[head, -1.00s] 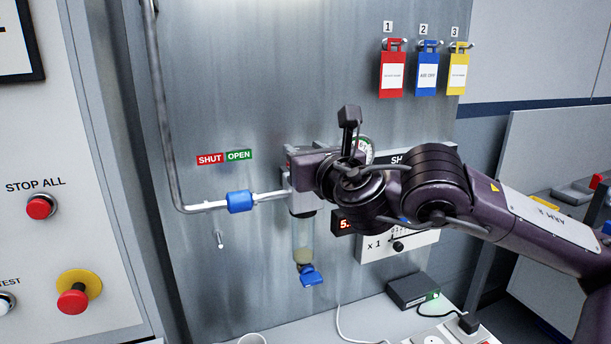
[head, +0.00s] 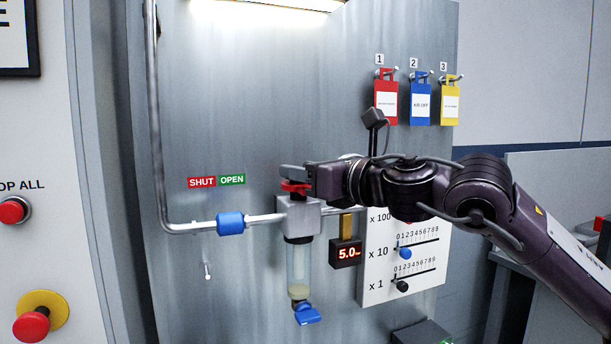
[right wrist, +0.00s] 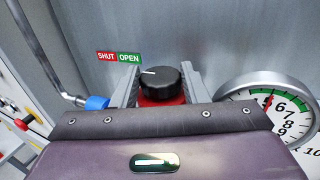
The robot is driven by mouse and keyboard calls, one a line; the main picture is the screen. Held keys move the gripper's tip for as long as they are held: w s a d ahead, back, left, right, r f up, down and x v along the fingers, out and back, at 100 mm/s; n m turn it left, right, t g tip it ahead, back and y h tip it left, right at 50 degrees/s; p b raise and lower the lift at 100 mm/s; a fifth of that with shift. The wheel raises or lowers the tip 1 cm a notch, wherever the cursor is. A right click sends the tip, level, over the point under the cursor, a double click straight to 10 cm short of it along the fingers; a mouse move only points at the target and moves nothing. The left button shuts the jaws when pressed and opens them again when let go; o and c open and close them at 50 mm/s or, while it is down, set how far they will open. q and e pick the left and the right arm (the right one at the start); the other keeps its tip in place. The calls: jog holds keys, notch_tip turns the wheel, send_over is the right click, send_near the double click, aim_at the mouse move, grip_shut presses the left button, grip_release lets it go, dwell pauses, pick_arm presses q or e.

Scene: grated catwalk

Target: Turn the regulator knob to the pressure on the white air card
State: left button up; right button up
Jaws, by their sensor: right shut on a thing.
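The regulator (head: 299,216) is a grey block on the steel panel, with a clear bowl below. Its black knob (right wrist: 158,84) has a white pointer mark and a red collar (right wrist: 160,101) under it. In the head view the gripper hides the knob. My right gripper (head: 294,178) is shut on the knob; in the right wrist view its grey fingers stand on both sides. A digital display (head: 346,254) reads 5.0. I cannot identify a white air card. My left gripper is out of view.
A pipe with a blue fitting (head: 230,223) enters the regulator from the left. A white slider board (head: 379,284) is below my right arm. Red, blue and yellow tags (head: 420,108) hang at the upper right. Red stop buttons (head: 31,327) are at far left.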

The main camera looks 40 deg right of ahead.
jog(key=o, duration=0.8)
jog(key=shift+o, duration=0.7)
jog(key=shift+a, duration=0.15)
